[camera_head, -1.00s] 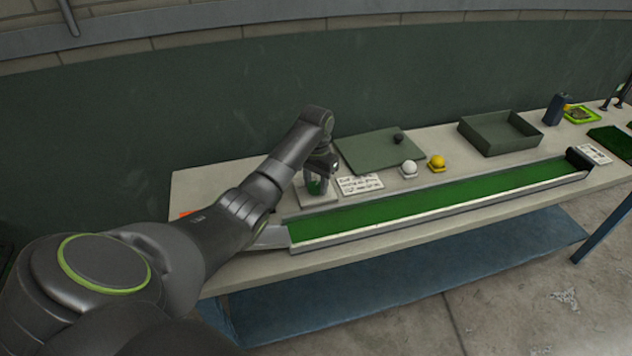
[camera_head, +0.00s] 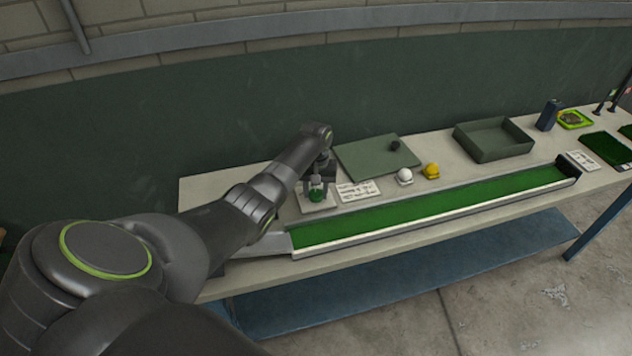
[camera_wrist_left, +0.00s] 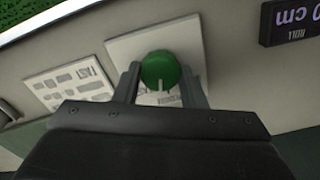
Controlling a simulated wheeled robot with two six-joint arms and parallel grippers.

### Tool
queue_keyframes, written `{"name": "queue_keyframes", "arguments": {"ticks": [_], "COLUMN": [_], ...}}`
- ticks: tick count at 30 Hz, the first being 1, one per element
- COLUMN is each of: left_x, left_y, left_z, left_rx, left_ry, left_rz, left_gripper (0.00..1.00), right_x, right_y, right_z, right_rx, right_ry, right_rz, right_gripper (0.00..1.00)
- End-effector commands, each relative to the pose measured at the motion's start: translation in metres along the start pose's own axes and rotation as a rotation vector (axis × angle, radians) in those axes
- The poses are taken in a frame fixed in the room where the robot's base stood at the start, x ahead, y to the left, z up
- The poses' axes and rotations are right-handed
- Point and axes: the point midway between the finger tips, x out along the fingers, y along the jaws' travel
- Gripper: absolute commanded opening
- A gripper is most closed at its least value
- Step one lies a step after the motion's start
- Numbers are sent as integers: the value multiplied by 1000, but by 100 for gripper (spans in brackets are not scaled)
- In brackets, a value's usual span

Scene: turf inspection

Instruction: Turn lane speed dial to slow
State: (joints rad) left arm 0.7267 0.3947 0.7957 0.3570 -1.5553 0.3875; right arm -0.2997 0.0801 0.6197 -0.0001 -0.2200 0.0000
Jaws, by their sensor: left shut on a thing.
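The lane speed dial is a round green knob (camera_wrist_left: 160,70) with a pale pointer line, on a light square plate (camera_wrist_left: 135,46). In the left wrist view the pointer line runs toward the gripper's palm. The dial also shows in the head view (camera_head: 316,195), at the left end of the bench. My left gripper (camera_wrist_left: 160,78) comes down over the plate and is shut on the dial, one finger on each side of it. The lettering on the plate is too small to read and partly hidden. My right gripper is not in view.
A printed card (camera_head: 357,190) lies right of the dial. The long green turf lane (camera_head: 430,208) runs along the bench front. A white ball (camera_head: 405,174), a yellow ball (camera_head: 431,170), a flat green board (camera_head: 370,157) and a tray (camera_head: 494,152) stand behind it.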

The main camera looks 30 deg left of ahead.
Motion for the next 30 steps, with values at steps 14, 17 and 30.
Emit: {"name": "queue_keyframes", "arguments": {"ticks": [14,17,30], "left_x": [-4,-4,-3], "left_y": [-1,-1,-2], "left_z": [-1,-1,-1], "left_rx": [-454,-548,-902], "left_ry": [2,3,4], "left_rz": [0,1,2], "left_gripper": [14,14,14], "right_x": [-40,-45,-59], "right_y": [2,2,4], "right_z": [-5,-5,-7], "right_rx": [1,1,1], "right_ry": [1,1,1], "right_rz": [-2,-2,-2], "right_gripper": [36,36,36]}}
